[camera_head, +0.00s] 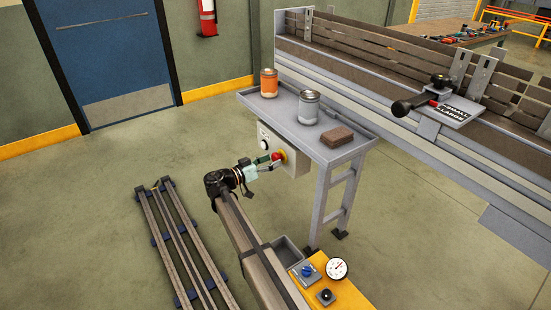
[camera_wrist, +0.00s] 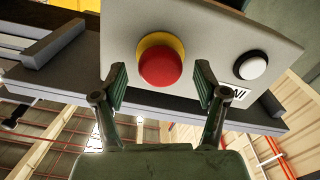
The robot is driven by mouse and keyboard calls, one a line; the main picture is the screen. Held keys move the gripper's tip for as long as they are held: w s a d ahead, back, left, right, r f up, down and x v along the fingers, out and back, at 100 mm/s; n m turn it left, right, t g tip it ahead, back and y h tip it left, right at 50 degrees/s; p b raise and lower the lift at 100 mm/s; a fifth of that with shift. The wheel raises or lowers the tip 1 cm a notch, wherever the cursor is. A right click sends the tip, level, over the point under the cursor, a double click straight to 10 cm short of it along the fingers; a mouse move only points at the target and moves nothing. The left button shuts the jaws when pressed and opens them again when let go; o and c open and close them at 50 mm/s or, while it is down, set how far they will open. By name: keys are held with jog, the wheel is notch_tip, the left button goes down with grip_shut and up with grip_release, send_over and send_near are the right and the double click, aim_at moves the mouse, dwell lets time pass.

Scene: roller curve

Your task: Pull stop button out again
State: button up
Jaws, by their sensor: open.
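The red stop button (camera_wrist: 160,68) has a round red head on a yellow collar (camera_wrist: 158,42), on a light grey panel (camera_wrist: 218,45). In the head view the red button (camera_head: 277,156) sits on the side of a box under the small table. My gripper (camera_wrist: 160,85) is open, with one finger on each side of the red button in the wrist view. I see gaps between the fingers and the button. In the head view my gripper (camera_head: 262,164) points at the button from the left. I cannot tell how far the button is pressed in.
A white button (camera_wrist: 253,67) with a partly hidden label sits beside the red one. The small grey table (camera_head: 275,110) above holds an orange can (camera_head: 268,84), a grey can (camera_head: 308,108) and a brown block (camera_head: 337,137).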

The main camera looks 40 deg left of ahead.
jog(key=shift+x, duration=1.15)
jog(key=c, duration=1.3)
